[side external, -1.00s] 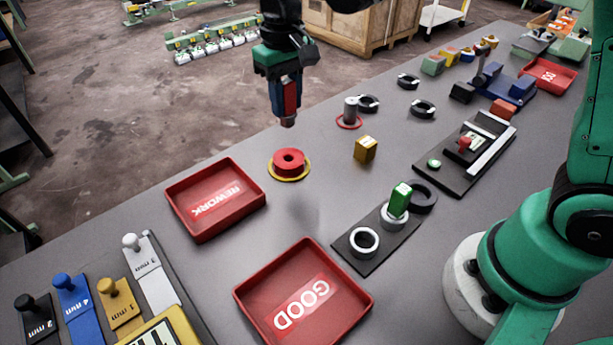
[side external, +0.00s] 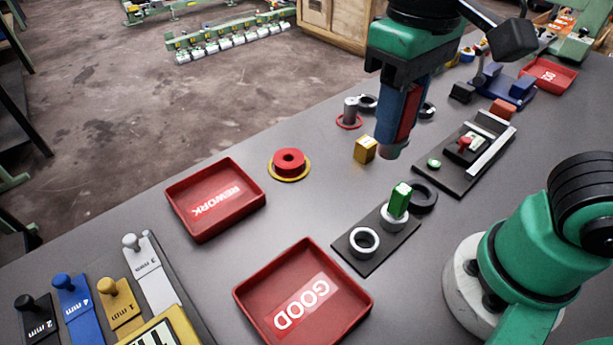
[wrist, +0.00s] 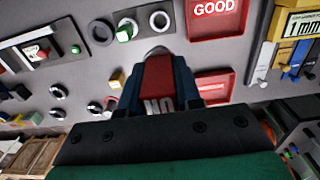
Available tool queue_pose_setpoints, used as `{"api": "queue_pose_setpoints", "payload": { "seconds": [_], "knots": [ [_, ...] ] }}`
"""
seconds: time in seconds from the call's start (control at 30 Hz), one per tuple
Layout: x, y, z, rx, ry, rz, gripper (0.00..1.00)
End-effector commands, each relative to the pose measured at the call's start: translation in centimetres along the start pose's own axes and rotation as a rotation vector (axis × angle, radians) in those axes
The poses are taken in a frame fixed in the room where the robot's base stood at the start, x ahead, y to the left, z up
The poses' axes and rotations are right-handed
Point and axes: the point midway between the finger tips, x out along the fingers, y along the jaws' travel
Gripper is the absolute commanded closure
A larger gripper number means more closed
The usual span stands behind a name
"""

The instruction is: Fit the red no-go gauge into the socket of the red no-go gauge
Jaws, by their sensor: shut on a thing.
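My gripper (side external: 398,130) is shut on the red no-go gauge (side external: 408,112), held upright above the table with its grey tip down. In the wrist view the gauge (wrist: 158,80) shows its red face with "NO" lettering between the blue fingers. A dark plate (side external: 372,262) with two pale ring sockets lies to the front of the gripper. The near socket (side external: 364,242) is empty. The far socket (side external: 394,222) holds a green gauge (side external: 399,199) standing upright. The gauge tip is in the air, apart from the plate.
A black ring (side external: 423,195) lies beside the green gauge. A yellow block (side external: 365,149) is just left of the gripper. The GOOD tray (side external: 240,292) and REWORK tray (side external: 173,200) stand to the left. A red flanged part (side external: 289,160) sits behind REWORK.

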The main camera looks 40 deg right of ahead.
Motion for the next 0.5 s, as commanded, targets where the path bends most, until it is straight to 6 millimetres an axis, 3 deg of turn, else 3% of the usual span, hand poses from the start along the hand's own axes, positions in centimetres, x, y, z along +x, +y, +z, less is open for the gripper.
{"api": "queue_pose_setpoints", "payload": {
  "seconds": [0.2,0.5],
  "knots": [
    [5.3,0.0,-0.1,0.000,0.000,0.000,1.00],
    [11.1,0.0,-0.2,0.000,0.000,0.000,1.00]
  ]
}}
